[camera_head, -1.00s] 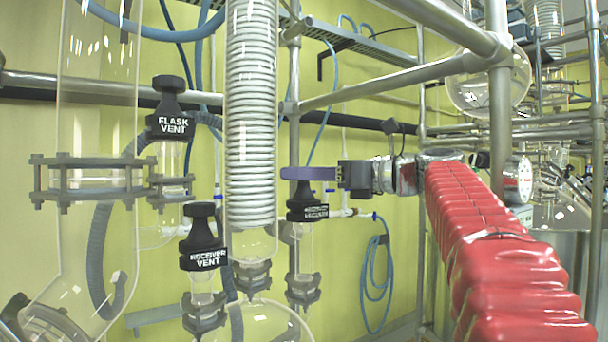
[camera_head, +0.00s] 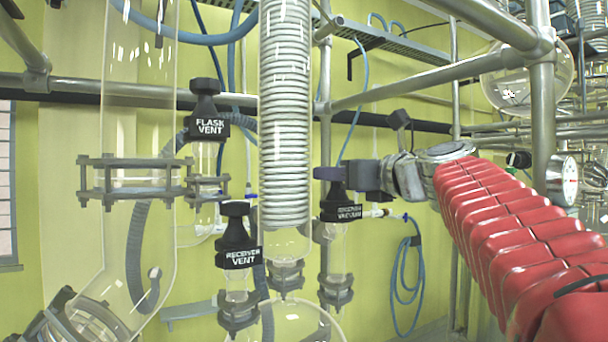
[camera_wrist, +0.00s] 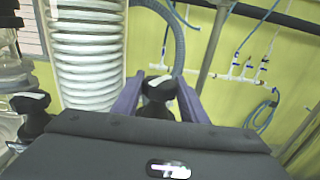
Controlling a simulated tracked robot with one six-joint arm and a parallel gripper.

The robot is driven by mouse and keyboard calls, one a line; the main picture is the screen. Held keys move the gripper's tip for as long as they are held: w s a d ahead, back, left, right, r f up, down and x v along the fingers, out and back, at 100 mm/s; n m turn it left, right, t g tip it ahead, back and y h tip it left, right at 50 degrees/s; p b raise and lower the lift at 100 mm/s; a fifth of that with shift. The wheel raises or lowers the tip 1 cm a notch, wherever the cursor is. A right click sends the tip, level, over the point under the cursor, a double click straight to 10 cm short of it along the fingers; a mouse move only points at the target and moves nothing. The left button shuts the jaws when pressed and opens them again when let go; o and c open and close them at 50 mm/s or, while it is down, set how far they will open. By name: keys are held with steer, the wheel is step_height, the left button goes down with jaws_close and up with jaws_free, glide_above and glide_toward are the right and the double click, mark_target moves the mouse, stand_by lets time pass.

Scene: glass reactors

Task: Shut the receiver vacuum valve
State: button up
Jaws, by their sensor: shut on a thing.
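The receiver vacuum valve (camera_head: 341,211) is a black knob with a white-lettered label on a glass stem, right of the coiled condenser. My gripper (camera_head: 328,174) has purple fingers and reaches it from the right at the knob's top. In the wrist view the two purple fingers (camera_wrist: 157,88) stand on either side of the black knob (camera_wrist: 157,96) and are shut on it. The knob's lower part is hidden there by the gripper body. From the head view I cannot tell how far the knob is turned.
The receiver vent (camera_head: 238,250) stands close on the left, and the flask vent (camera_head: 206,127) is farther left and higher. The glass coil condenser (camera_head: 285,120) is just left of my gripper. Metal frame pipes (camera_head: 541,110) and a hanging blue hose (camera_head: 408,270) are to the right.

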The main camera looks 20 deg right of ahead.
steer(key=shift+f+m+h, duration=0.15)
steer(key=shift+m+h, duration=0.85)
steer(key=shift+h, duration=0.5)
steer(key=shift+d+m+h, duration=0.1)
steer(key=shift+m+h, duration=0.2)
steer(key=shift+h, duration=0.2)
steer(key=o, duration=0.9)
steer(key=shift+c, duration=0.2)
steer(key=shift+n+y, duration=0.5)
steer(key=shift+y, duration=0.4)
steer(key=shift+w+n+g+y, duration=0.1)
steer(key=shift+n+g+y, duration=0.15)
steer(key=shift+n+y, duration=0.95)
steer(key=shift+n+g+y, duration=0.25)
steer(key=shift+n+y, duration=0.45)
steer(key=shift+y, duration=0.9)
steer(key=shift+n+g+y, duration=1.1)
steer(key=shift+n+y, duration=0.4)
steer(key=shift+y, duration=0.5)
